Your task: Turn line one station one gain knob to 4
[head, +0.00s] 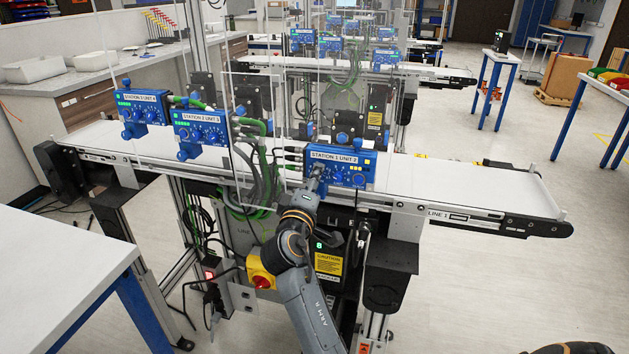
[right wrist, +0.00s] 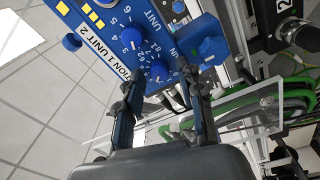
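The blue station 1 unit 2 box (head: 338,165) hangs at the front edge of the line 1 conveyor. In the right wrist view its panel (right wrist: 95,52) shows tilted, with an upper blue knob (right wrist: 131,39) and a lower blue knob (right wrist: 158,73), each with white numbers around it. A label beside the lower knob is partly visible. The knobs' exact settings are too small to read. My right gripper (head: 318,182) is at the box's lower left front. In the wrist view its fingers (right wrist: 158,88) are apart, near the lower knob; contact cannot be told.
Station 2 (head: 200,128) and another blue box (head: 143,107) stand left along the conveyor belt (head: 460,178). A clear panel (head: 250,110) and green cables (head: 258,160) are left of the station 1 box. A white table (head: 60,265) is at the near left.

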